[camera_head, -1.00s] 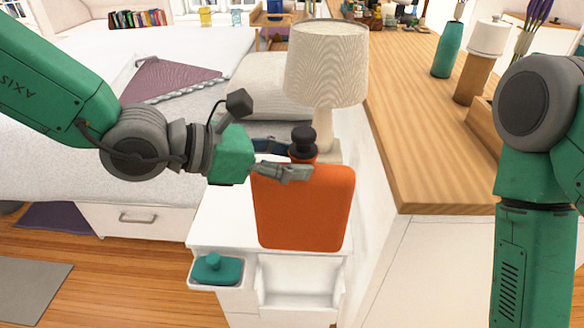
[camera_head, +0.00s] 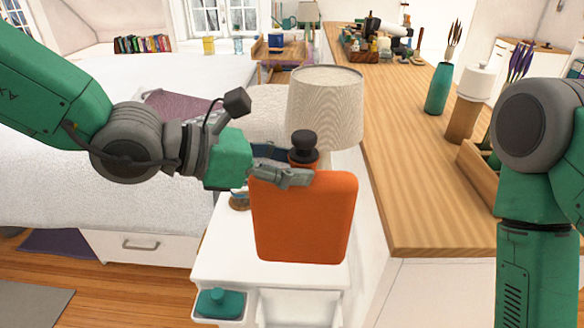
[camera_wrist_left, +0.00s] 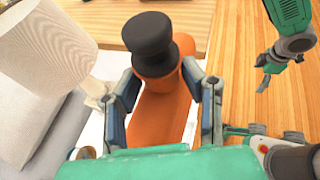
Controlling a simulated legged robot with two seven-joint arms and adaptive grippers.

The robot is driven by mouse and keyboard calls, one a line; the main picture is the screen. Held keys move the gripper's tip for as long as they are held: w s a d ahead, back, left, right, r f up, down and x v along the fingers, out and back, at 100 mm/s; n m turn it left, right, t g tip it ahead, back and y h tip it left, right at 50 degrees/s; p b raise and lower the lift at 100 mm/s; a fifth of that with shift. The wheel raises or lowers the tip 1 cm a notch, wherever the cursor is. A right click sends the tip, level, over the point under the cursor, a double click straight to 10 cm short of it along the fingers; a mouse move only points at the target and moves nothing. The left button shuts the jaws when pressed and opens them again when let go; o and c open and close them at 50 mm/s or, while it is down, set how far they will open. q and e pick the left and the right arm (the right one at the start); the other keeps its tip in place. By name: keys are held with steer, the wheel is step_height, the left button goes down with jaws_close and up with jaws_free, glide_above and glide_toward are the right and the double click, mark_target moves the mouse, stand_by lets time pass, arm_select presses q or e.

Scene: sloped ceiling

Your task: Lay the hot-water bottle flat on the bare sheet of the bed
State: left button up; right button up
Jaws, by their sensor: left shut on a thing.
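The hot-water bottle (camera_head: 303,218) is orange with a black stopper and hangs upright in front of the lamp, above the white nightstand. My left gripper (camera_head: 300,172) is shut on its neck, just below the stopper. In the left wrist view the bottle's stopper and neck (camera_wrist_left: 155,55) sit between the two fingers of the left gripper (camera_wrist_left: 163,110). The bed (camera_head: 60,175) is at the left, behind my left arm, with a pale sheet and a purple cloth (camera_head: 180,103) on it. My right gripper is outside the head view; a gripper at the upper right of the wrist view (camera_wrist_left: 282,60) appears empty, its jaw state unclear.
The white nightstand (camera_head: 215,262) carries the lamp (camera_head: 325,105) and has a teal object (camera_head: 219,303) in a side tray. A wooden counter (camera_head: 420,190) runs along the right with a teal vase (camera_head: 439,88). The bed's middle is largely clear.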

mark_target(293, 138)
arm_select(q)
steer(key=shift+r+p, duration=2)
steer(key=shift+r, duration=1.4)
steer(key=shift+f, duration=0.1)
